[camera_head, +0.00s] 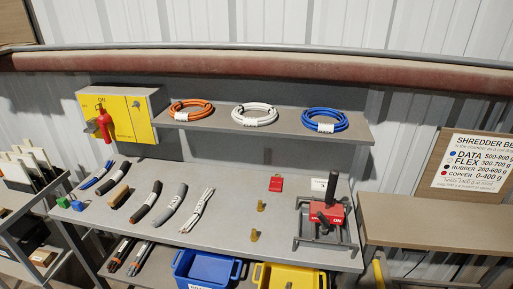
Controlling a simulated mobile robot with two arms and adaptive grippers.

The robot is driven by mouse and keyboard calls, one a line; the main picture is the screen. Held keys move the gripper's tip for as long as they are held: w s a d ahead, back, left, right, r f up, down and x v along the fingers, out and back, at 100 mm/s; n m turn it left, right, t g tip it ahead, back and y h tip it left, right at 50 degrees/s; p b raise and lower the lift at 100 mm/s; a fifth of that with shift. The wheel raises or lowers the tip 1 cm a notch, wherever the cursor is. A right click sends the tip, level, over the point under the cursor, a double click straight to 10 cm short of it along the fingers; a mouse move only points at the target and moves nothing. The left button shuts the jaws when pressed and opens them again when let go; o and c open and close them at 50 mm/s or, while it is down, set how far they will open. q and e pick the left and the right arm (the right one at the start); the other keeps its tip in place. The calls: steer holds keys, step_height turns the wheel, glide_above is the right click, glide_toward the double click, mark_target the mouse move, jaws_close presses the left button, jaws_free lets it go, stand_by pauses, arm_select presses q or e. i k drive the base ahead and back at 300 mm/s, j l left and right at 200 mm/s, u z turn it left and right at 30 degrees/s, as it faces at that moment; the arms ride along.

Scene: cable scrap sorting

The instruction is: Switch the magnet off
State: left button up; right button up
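A red block with a black lever (324,216), probably the magnet, sits in a grey metal frame (350,234) at the right end of the workbench. White lettering on its front reads ON. The lever's black grip stands up above the block. A small white tag stands behind it. Neither of my grippers is in view, and nothing is touching the block.
A yellow switch box (142,118) with a red handle hangs at the left. Cable coils lie on the shelf (224,124). Cable pieces, a red tag (276,184) and two brass pieces lie on the bench (234,220). A blue bin (207,270) and yellow bin stand below.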

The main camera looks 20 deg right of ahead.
mark_target(325, 220)
steer(key=z, duration=1.25)
